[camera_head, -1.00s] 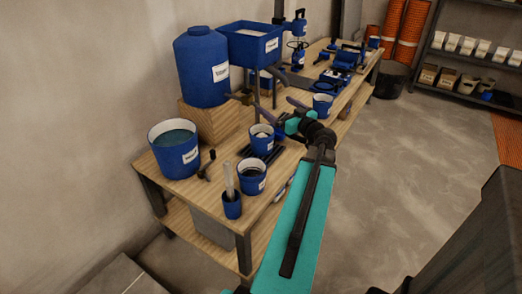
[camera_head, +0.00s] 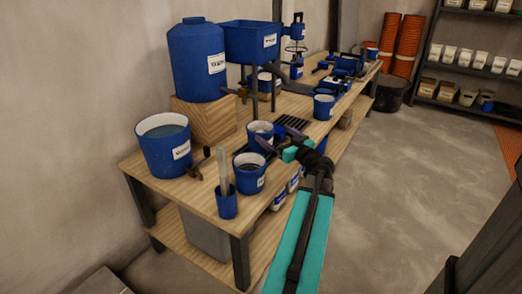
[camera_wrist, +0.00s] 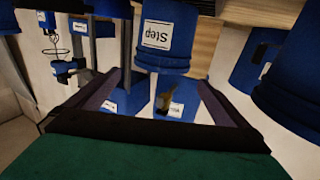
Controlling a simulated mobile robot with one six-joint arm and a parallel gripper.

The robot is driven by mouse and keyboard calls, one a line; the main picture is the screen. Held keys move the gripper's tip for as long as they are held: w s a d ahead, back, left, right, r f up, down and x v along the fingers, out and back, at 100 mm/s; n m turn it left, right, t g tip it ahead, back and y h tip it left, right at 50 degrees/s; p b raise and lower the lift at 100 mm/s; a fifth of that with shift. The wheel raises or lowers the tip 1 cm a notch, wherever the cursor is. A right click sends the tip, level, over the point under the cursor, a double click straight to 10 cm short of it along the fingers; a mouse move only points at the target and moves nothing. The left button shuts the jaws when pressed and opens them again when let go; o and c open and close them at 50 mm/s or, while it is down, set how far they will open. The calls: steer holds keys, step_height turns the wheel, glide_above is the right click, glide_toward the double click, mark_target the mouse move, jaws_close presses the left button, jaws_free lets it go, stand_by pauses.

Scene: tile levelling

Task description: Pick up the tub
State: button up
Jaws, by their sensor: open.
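Several blue tubs stand on the wooden workbench; I cannot tell which one the task means. A second tub (camera_head: 249,176) with dark contents stands nearer, and a third tub (camera_head: 324,105) farther along the bench. In the wrist view the picture is upside down, and a blue tub with a white label (camera_wrist: 164,56) appears between and beyond the fingers of my gripper (camera_wrist: 160,82). The fingers are spread and hold nothing.
On the workbench (camera_head: 205,195) are a large bucket of liquid (camera_head: 165,150), a blue tank (camera_head: 197,60) on a wooden block, a hopper (camera_head: 250,42) on legs, and a narrow cup (camera_head: 226,203) with a pale stick. Open floor (camera_head: 400,190) lies right of the bench.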

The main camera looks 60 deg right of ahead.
step_height(320, 180, down, 2)
steer(key=shift+b, duration=0.55)
glide_toward(254, 124)
steer(key=x, duration=0.2)
steer(key=shift+w+d+f, duration=0.15)
steer(key=shift+w+d, duration=0.1)
steer(key=shift+w, duration=0.05)
steer(key=shift+w+d, duration=0.2)
steer(key=shift+w, duration=0.3)
steer(key=shift+b+x, duration=0.4)
steer(key=shift+x, duration=2.2)
steer(key=shift+a, duration=0.15)
